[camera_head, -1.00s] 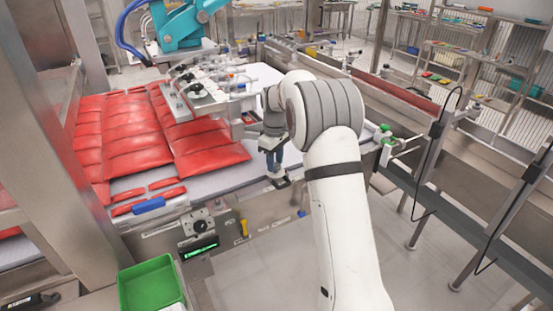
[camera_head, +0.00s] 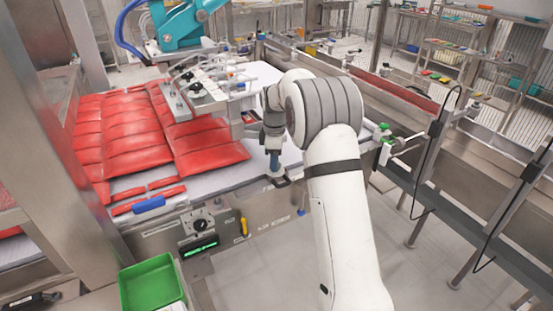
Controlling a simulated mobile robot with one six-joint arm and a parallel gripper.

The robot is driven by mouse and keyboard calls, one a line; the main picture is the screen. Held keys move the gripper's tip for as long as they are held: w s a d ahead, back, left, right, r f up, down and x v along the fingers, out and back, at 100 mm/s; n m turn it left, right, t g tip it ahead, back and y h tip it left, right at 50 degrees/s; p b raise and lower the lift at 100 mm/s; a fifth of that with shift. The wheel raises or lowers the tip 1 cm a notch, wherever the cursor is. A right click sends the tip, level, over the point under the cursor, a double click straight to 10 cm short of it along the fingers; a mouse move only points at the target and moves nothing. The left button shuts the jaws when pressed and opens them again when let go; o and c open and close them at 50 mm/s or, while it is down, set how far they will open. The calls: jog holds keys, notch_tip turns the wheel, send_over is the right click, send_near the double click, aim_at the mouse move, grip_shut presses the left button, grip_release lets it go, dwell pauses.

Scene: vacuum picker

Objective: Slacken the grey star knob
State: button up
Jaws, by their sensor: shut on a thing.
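My gripper (camera_head: 275,170) points down at the front edge of the white conveyor belt, just left of my forearm. Its blue fingers are shut at a small fitting on the edge. The grey star knob is not clearly seen; the fingers cover whatever is between them, and it is too small to make out. A small dark block (camera_head: 283,182) lies on the edge right by the fingertips.
Red packs (camera_head: 130,135) cover the belt's left part. A teal picker (camera_head: 183,22) with a suction head stands behind. A green bin (camera_head: 150,286) and a control panel with a black dial (camera_head: 200,225) are in front. Side rails (camera_head: 400,150) run at right.

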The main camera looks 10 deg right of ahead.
jog(key=shift+w+r, duration=0.15)
jog(key=shift+r, duration=0.05)
jog(key=o, duration=1)
jog(key=shift+f, duration=0.15)
jog(key=shift+c, duration=0.2)
notch_tip(320, 180, up, 8)
jog(key=shift+f+b, duration=0.1)
jog(key=shift+b, duration=0.2)
